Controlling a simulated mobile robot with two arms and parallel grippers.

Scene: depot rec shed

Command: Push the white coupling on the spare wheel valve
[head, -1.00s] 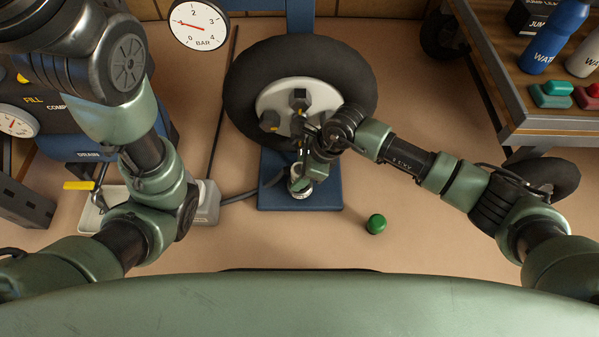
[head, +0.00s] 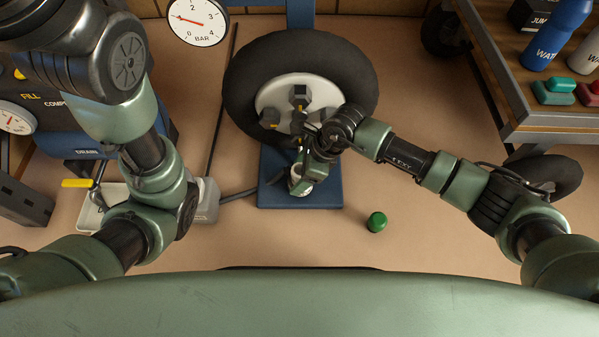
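The spare wheel (head: 350,70), a black tyre with a pale hub (head: 268,98), stands upright at top centre on a blue stand (head: 325,192). My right gripper (head: 300,168) comes in from the right and is low in front of the hub. A small whitish piece, apparently the white coupling (head: 296,182), is right at its fingers. The fingers are small, dark and partly covered by my wrist, so I cannot tell if they are shut on it. The valve is hidden there. My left arm is raised at left; its gripper is out of view.
A green cap (head: 376,222) lies on the floor. A round gauge (head: 196,22) hangs at upper left. A wooden-topped cart (head: 545,125) with bottles is at right.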

